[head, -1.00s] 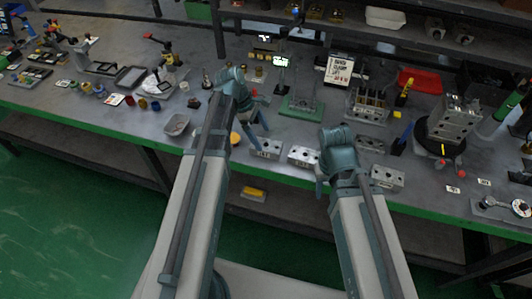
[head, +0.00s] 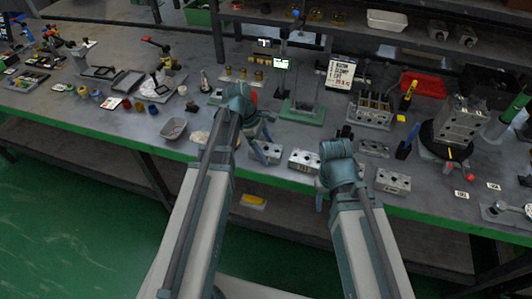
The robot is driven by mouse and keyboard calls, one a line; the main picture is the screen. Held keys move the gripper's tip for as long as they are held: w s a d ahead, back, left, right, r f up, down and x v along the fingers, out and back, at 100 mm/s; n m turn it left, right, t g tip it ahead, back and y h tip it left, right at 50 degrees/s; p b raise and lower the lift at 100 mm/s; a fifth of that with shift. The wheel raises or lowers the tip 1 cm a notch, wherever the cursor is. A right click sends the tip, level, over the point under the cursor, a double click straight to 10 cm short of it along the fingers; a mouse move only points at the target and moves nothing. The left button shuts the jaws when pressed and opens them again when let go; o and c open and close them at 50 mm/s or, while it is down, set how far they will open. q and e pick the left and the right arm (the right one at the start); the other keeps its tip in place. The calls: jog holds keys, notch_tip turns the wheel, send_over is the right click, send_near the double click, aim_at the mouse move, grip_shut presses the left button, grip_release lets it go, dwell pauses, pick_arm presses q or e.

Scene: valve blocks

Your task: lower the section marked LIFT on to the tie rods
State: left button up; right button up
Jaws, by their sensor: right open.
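Several grey metal valve sections lie along the front of the bench: one (head: 266,152) by my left gripper, one (head: 304,161) between the arms, one (head: 374,149) behind my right wrist and one (head: 392,181) to its right. Their labels are too small to read, so I cannot tell which says LIFT. A green base (head: 301,111) with thin upright rods stands behind them. My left gripper (head: 264,138) is above the leftmost section; its finger gap is unclear. My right gripper (head: 321,190) is open, mostly hidden by its wrist, at the bench's front edge.
A lettered sign (head: 340,73) stands behind the base. A block with several slots (head: 371,111) and a stacked metal block on a black turntable (head: 458,122) stand to the right. A grey tray (head: 174,129) lies left of my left arm. A red tray (head: 424,84) is behind.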

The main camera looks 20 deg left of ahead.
pick_arm(q)
grip_shut()
jog(key=shift+r, duration=0.1)
pick_arm(e)
jog(key=shift+r, duration=0.1)
dwell(0.3)
